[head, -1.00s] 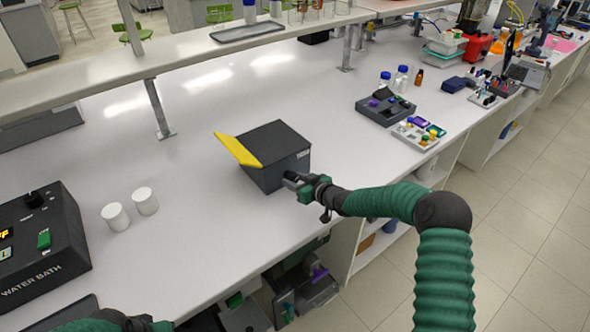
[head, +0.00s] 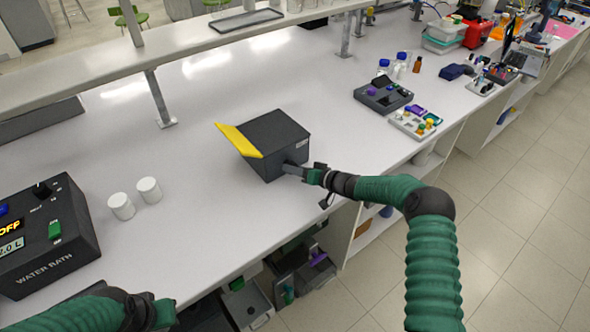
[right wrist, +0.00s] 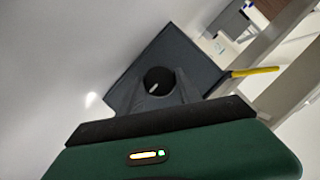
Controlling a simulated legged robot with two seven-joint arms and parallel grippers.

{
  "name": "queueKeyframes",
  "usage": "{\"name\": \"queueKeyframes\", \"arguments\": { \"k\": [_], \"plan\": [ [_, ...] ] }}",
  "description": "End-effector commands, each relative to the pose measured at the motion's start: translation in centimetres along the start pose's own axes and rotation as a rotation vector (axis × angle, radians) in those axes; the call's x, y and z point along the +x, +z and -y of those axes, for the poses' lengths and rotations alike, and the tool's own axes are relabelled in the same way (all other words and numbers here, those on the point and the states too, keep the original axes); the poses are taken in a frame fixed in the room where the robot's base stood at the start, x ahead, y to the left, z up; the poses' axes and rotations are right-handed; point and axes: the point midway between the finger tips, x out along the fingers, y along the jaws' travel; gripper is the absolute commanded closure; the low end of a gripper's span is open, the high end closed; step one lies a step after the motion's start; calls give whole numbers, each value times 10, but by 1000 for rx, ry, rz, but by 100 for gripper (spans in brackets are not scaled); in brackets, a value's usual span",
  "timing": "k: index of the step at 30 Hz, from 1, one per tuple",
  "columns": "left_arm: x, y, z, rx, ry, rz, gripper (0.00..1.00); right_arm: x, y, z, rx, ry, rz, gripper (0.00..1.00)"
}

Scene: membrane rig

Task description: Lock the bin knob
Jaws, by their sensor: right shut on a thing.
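The bin (head: 268,138) is a dark grey box with a raised yellow flap (head: 238,140), standing on the white bench. My right gripper (head: 288,168) reaches its front face from the right. In the right wrist view the bin's dark face (right wrist: 190,62) carries a round black knob (right wrist: 158,77) with a pale pointer mark. The gripper's fingers (right wrist: 165,96) are shut on the knob; in the head view they hide it. My left gripper (head: 152,312) is at the lower left, away from the bin, its fingers unclear.
A water bath (head: 45,240) stands at the left, with two white cylinders (head: 136,198) between it and the bin. A dark instrument (head: 383,96) and a tray of coloured pieces (head: 415,122) lie to the right. Open bench surrounds the bin; its front edge runs below.

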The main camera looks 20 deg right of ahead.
Motion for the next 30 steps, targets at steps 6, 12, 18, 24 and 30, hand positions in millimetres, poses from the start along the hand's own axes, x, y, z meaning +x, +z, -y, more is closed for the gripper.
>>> {"name": "queueKeyframes", "arguments": {
  "k": [6,12,18,24,30],
  "plan": [
    [0,0,0,0,0,0,100,-1,-6,-1,4,1,-9,99],
    [0,0,0,0,0,0,100,-1,-6,-1,4,1,-10,54],
    [0,0,0,0,0,0,100,-1,-4,0,3,0,-6,37],
    [0,0,0,0,0,0,100,-1,-3,0,3,0,-5,37],
    [2,0,0,0,0,0,100,-24,-2,-2,3,2,-3,37]
  ]
}}
